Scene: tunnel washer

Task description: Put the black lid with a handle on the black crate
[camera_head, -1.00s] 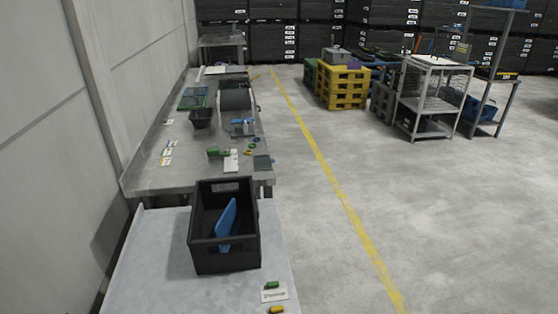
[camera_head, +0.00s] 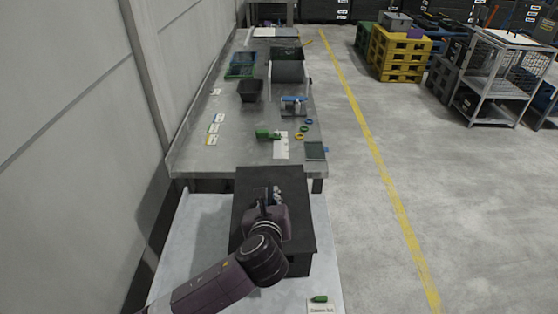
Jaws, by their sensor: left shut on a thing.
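The black lid (camera_head: 248,185) lies flat over the opening of the black crate (camera_head: 301,265). I cannot tell whether it rests on the rim or hangs just above it. My left gripper (camera_head: 274,195) is at the middle of the lid, shut on its handle, which it mostly hides. My left forearm comes in from the lower left and covers the crate's front left part. The inside of the crate is hidden under the lid. My right gripper is out of view.
The crate stands on a light table (camera_head: 205,240) by the wall. A green piece (camera_head: 319,299) lies near its front right. Behind is a longer grey bench (camera_head: 200,165) with a small black bin (camera_head: 250,92) and cards.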

